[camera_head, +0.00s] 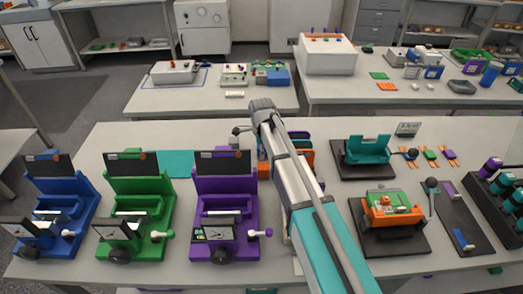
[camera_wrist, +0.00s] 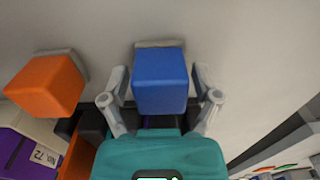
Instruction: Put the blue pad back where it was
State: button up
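In the wrist view a blue block (camera_wrist: 160,82), which I take to be the blue pad, has a grey plate at its far edge. My gripper (camera_wrist: 160,76) has its two grey fingers spread on either side of it, with a narrow gap showing at each side. The fingers do not appear to touch the block. In the head view my arm's upper end hides the gripper and this block.
An orange block (camera_wrist: 42,85) with a similar grey plate stands left of the blue one. A purple box marked NO. 72 (camera_wrist: 28,152) is at lower left. Blue (camera_head: 62,205), green (camera_head: 138,205) and purple (camera_head: 226,200) fixtures stand left of my arm.

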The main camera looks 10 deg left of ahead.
jog(key=shift+r, duration=0.2)
dwell(0.4)
notch_tip(320, 180, up, 12)
jog(key=p, duration=1.2)
jog(key=shift+s, duration=0.1)
dwell(1.7)
